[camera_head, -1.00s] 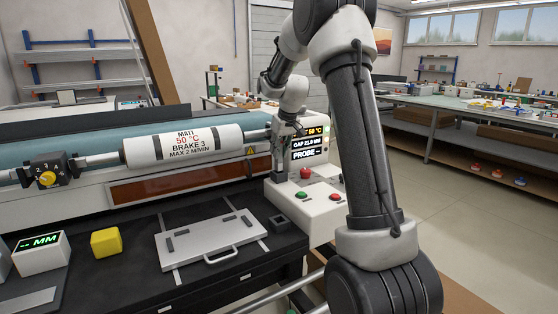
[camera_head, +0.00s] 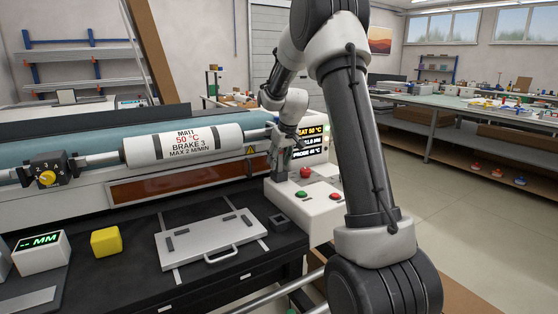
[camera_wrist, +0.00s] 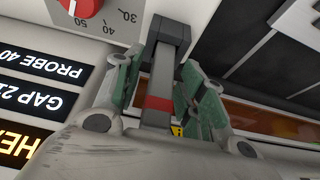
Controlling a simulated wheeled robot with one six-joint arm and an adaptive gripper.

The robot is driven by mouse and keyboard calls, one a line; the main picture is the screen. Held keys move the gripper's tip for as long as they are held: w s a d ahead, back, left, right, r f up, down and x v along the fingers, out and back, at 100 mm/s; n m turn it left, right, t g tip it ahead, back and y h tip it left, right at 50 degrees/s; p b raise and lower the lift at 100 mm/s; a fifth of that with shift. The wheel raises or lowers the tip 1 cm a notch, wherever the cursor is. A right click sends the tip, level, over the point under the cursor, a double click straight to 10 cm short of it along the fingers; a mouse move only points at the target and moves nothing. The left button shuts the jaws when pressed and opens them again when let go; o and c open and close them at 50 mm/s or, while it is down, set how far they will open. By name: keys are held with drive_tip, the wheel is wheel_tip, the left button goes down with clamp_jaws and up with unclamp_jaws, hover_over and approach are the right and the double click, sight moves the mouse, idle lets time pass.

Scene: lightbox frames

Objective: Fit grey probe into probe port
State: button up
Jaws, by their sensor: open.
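The grey probe (camera_wrist: 164,78) is a bar with a red band. In the wrist view it stands between my gripper's green-padded fingers, and its far end meets a dark block (camera_wrist: 155,42), seemingly the probe port. How deep it sits I cannot tell. My gripper (camera_wrist: 157,70) is open around the probe, with a visible gap on the left; contact on the right is unclear. In the head view my gripper (camera_head: 281,160) points down at the console's left side, and probe and port are hard to make out there.
The white console (camera_head: 310,205) carries a red knob (camera_head: 306,173), green and red buttons and lit displays (camera_head: 308,143), one reading PROBE with a temperature. The roller (camera_head: 185,146) lies to the left. A grey plate with a handle (camera_head: 208,240) and a yellow block (camera_head: 105,241) rest on the bench.

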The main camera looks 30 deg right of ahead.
drive_tip(key=shift+r, duration=0.1)
drive_tip(key=v, duration=1.2)
drive_tip(key=s+a+r, duration=0.4)
drive_tip(key=s+a, duration=0.1)
drive_tip(key=s, duration=0.5)
drive_tip(key=s+a+f, duration=0.2)
drive_tip(key=s, duration=1.1)
drive_tip(key=s+a+f, duration=0.2)
drive_tip(key=s+a, duration=0.1)
drive_tip(key=s, duration=1)
drive_tip(key=shift+f, duration=0.3)
